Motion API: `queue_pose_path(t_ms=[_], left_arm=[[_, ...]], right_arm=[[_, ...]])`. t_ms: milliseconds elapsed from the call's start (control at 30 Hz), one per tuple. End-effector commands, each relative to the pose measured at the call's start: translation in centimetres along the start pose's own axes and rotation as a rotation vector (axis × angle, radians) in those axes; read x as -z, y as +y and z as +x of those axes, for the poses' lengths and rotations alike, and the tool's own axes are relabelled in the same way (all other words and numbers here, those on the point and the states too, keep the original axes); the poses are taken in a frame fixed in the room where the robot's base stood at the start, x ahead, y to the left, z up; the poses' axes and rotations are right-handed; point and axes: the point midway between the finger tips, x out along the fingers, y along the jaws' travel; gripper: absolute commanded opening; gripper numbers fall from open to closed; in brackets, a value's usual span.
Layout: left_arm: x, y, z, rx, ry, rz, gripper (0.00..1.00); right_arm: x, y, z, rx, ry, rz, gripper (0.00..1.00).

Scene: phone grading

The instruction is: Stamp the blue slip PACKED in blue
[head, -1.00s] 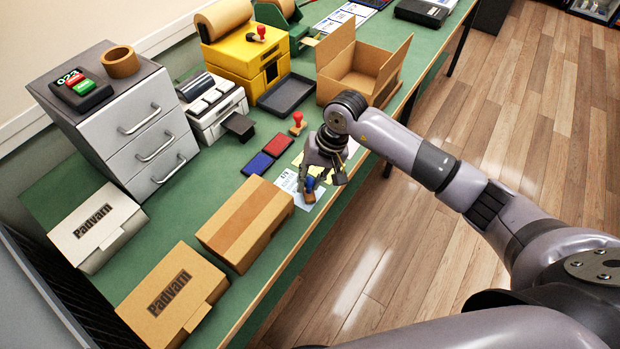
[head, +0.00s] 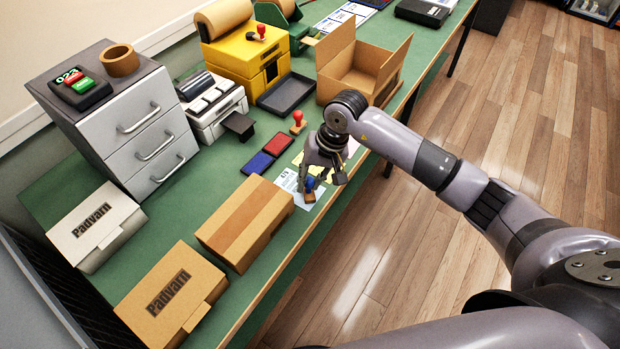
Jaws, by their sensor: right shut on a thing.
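My right gripper (head: 322,178) is shut on a stamp with a blue handle and a brown base (head: 309,196), low near the table's front edge. The stamp is over a pale bluish slip (head: 318,196); I cannot tell whether its base touches the paper. Printed white-blue paper (head: 286,180) lies just left of it. A blue ink pad (head: 258,163) and a red ink pad (head: 277,146) lie side by side to the left. A red-handled stamp (head: 297,122) stands behind them. Any mark under the held stamp is hidden. My left gripper is out of view.
A closed brown carton (head: 245,222) stands close left of the slips. An open carton (head: 352,75) and a black tray (head: 287,93) are behind. A printer (head: 213,108) and drawer unit (head: 150,140) stand at the left. Yellow slips (head: 313,168) lie partly under my gripper.

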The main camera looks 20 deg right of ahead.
Motion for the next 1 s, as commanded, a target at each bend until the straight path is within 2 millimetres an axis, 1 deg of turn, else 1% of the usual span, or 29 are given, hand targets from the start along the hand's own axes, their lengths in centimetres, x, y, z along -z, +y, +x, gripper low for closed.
queue_pose_path(t_ms=[1000], left_arm=[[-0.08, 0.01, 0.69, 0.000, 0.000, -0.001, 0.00]], right_arm=[[-0.17, 0.30, 0.38, -0.007, -0.006, 0.002, 0.04]])
